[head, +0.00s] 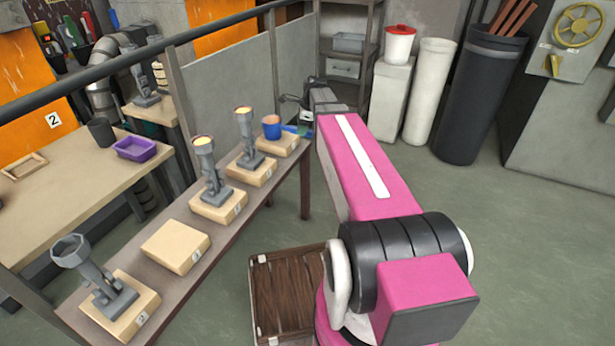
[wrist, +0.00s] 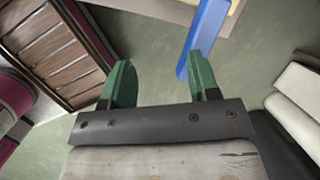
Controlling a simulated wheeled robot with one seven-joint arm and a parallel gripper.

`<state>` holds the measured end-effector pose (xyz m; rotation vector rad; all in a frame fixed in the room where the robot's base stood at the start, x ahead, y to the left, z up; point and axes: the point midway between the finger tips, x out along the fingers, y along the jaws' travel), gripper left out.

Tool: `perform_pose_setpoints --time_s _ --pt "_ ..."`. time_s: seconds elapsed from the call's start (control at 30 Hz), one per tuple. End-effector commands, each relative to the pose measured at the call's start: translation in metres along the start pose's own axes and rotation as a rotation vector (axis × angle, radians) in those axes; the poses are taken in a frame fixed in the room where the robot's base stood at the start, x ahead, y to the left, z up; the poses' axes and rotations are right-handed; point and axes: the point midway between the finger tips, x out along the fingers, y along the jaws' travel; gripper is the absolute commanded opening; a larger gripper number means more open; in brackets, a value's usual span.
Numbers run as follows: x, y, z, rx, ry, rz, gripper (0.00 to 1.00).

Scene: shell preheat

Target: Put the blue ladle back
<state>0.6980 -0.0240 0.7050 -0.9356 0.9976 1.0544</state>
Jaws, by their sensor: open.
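The blue ladle (head: 271,127) rests on the farthest wooden block (head: 277,146) of the narrow bench, its cup at the left and its handle pointing right toward my gripper (head: 302,122). In the wrist view, the blue handle (wrist: 205,38) comes down from the top edge, its end near the right-hand green finger. My gripper (wrist: 161,78) is open and nothing is between its fingers that I can tell is held. Whether the handle touches that finger is unclear. The ladle's cup is out of the wrist view.
Numbered blocks on the narrow bench (head: 207,238) carry grey stands, some with glowing cups; one block (head: 176,246) is bare. A wooden crate (head: 283,300) sits on the floor by my arm. A purple tray (head: 135,149) lies on the left table. A railing runs behind the bench.

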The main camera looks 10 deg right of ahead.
Motion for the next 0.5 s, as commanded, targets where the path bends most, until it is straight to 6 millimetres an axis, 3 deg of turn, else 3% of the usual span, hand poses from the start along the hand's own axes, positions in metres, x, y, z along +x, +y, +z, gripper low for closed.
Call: perform_pose_setpoints --time_s 0.03,0.5 --pt "0.009 0.022 -0.003 -0.098 0.016 0.013 0.55" --pt "0.075 0.175 -0.039 -1.237 0.111 0.206 0.55"
